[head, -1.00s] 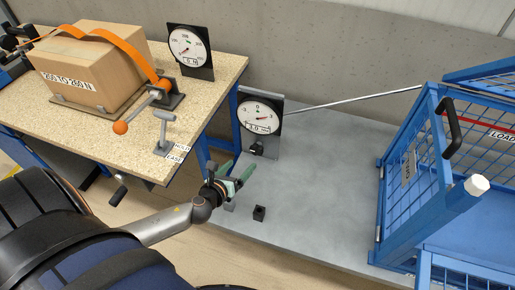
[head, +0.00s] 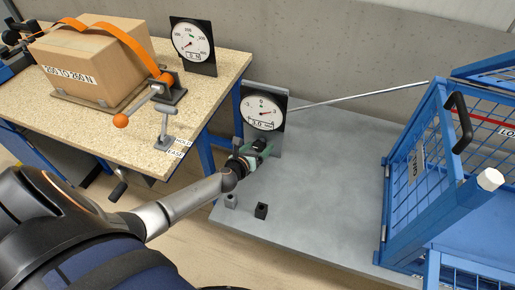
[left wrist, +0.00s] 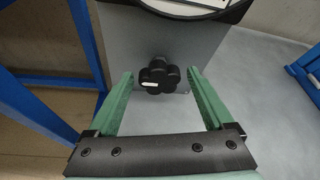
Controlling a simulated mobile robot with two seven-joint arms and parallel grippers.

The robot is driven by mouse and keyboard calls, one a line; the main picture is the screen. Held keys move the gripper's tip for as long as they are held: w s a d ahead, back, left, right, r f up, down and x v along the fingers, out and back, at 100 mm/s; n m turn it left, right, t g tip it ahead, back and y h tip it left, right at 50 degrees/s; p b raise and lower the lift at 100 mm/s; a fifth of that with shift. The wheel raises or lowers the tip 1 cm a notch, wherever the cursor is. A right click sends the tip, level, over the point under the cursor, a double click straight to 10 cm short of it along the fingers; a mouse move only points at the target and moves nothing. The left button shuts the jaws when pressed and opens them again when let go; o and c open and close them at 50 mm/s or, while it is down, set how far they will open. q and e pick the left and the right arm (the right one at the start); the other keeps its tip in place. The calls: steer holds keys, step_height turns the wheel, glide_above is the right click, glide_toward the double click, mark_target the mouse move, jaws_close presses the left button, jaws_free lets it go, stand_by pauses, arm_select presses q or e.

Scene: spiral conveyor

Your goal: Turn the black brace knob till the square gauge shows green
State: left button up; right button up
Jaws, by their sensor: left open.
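The black brace knob (left wrist: 158,76), lobed with a white mark, sits on a grey plate in the left wrist view, under the gauge's lower edge. My left gripper (left wrist: 160,88) is open with its green fingers on either side of the knob, not closed on it. In the head view the left gripper (head: 262,147) is just below the square gauge (head: 265,108) and hides much of the knob. My right gripper is not in view.
A thin metal rod (head: 358,93) runs from the gauge to the blue mesh cage (head: 424,165) at right. The wooden bench (head: 95,125) with a strapped carton (head: 93,65) stands at left.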

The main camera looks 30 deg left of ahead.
arm_select(q)
steer(key=shift+c, duration=0.3)
jaws_close()
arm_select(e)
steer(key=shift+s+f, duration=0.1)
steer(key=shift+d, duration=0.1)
